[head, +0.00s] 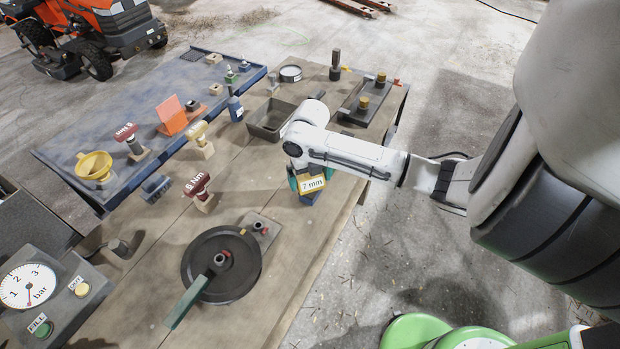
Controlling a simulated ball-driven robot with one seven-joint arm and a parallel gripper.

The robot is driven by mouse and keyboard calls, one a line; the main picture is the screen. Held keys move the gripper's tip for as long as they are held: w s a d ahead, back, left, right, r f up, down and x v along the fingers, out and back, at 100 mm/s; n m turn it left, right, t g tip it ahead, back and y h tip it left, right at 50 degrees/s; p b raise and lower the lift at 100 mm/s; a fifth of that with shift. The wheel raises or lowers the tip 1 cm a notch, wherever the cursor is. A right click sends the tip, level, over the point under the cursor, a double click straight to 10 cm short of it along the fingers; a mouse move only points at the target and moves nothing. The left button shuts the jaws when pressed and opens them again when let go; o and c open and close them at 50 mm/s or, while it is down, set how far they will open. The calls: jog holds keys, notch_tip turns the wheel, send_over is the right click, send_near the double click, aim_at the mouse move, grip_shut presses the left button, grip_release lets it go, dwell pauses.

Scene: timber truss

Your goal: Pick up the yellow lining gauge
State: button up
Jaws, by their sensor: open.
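The yellow lining gauge (313,184), a small block with a white "7 mm" label and a yellow edge, stands near the right side of the wooden table. It sits above a dark blue base (309,199). My gripper (304,180) points down at the gauge from above, its teal fingers open on either side of it. The wrist hides the gauge's top, and I cannot tell whether the fingers touch it.
A grey tray (270,130) stands just behind my wrist. Red-handled (197,185) and yellow-handled tools stand to the left. Bare wood (300,235) lies in front of the gauge.

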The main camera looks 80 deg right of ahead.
jog(key=shift+f, duration=0.2)
jog(key=c, duration=1)
jog(key=shift+o, duration=0.2)
jog(key=shift+r, duration=0.2)
